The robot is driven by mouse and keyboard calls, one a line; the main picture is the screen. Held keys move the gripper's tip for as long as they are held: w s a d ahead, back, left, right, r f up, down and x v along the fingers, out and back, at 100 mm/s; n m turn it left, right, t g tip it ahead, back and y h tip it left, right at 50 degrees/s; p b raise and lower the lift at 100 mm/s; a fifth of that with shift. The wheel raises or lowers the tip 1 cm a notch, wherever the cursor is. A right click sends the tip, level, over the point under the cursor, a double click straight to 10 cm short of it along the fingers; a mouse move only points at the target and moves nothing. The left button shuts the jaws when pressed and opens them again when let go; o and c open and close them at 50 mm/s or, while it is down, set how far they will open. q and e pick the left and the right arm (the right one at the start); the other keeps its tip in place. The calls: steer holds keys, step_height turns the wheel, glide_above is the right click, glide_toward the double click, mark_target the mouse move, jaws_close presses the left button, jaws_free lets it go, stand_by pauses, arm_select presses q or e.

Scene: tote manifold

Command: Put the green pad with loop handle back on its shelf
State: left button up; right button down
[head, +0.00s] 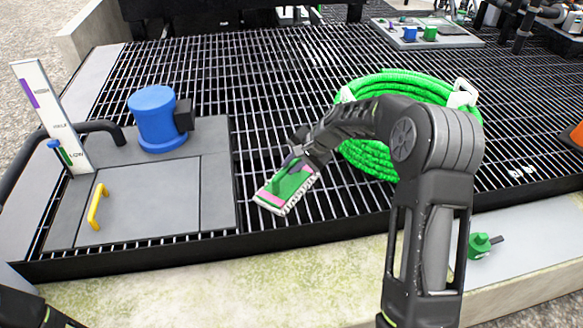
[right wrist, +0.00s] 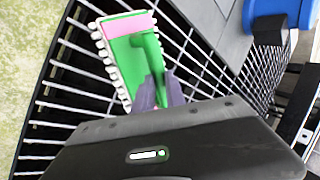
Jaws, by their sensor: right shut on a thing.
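The green pad (head: 291,188) has a pink end strip and a white bristled rim, and it shows over the black grating in the middle of the head view. My right gripper (head: 293,161) is shut on it. In the right wrist view the pad (right wrist: 117,66) has a green handle (right wrist: 152,52), and the fingers (right wrist: 160,90) close around the handle's near end. I cannot tell whether the pad touches the grating. I cannot make out its shelf for sure. My left gripper is out of view.
A coiled green hose (head: 368,158) lies right of the pad, partly behind my arm. Left are a grey hatch (head: 175,190) with a yellow handle (head: 97,207), a blue cylinder (head: 155,120) and a white gauge board (head: 50,115). A green valve (head: 480,244) sits on the front ledge.

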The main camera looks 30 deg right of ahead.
steer(key=shift+f, duration=0.1)
steer(key=c, duration=1.8)
jaws_free()
steer(key=shift+f, duration=0.1)
steer(key=shift+c, duration=0.2)
steer(key=o, duration=0.5)
steer(key=shift+c, duration=0.2)
steer(key=shift+r, duration=0.25)
steer(key=p+v, duration=0.2)
steer(key=v, duration=1)
steer(key=shift+p, duration=0.35)
steer(key=shift+f, duration=0.1)
